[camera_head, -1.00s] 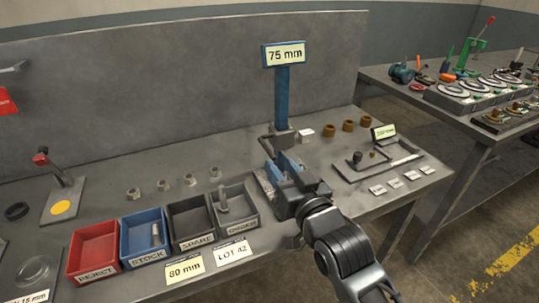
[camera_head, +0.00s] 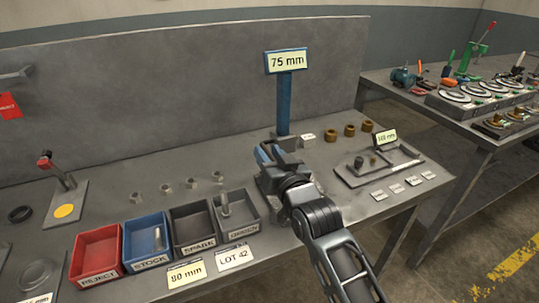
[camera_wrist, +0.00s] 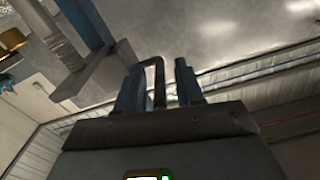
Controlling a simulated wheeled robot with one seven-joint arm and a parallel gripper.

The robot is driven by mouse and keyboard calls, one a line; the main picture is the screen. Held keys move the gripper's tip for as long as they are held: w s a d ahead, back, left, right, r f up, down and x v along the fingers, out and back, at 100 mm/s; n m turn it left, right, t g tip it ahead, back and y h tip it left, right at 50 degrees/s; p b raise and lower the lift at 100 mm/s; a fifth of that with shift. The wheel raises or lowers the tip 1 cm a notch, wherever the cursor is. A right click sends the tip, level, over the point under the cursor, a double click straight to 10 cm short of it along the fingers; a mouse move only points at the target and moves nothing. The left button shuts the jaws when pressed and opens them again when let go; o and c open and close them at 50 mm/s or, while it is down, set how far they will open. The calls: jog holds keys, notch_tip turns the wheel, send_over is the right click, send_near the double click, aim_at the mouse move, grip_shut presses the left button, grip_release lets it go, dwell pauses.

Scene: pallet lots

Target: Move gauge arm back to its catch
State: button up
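A blue post (camera_head: 284,105) with a 75 mm sign (camera_head: 286,60) stands at the back of the bench; it also shows in the wrist view (camera_wrist: 84,18). My gripper (camera_head: 273,150) is just in front of its foot, with fingers apart. In the wrist view my gripper (camera_wrist: 158,75) has a dark bent rod (camera_wrist: 158,82), perhaps the gauge arm, between its fingers. The rod lies nearer the left finger, with a gap to the right one. Whether it touches a finger I cannot tell. The catch is not clearly visible, and my gripper hides part of the post's foot.
Red (camera_head: 96,254), blue (camera_head: 146,241), dark SPARE (camera_head: 192,230) and grey CHECK (camera_head: 236,216) bins stand at the front left. A lever stand (camera_head: 64,205) is at the left.

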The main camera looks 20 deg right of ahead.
grip_shut()
jog(key=shift+r, duration=0.1)
dwell(0.4)
notch_tip(320, 180, up, 10)
jog(key=p, duration=0.6)
jog(key=shift+c, duration=0.9)
grip_release()
jog(key=shift+r, duration=0.1)
jog(key=shift+o, duration=1.3)
jog(key=shift+f, duration=0.2)
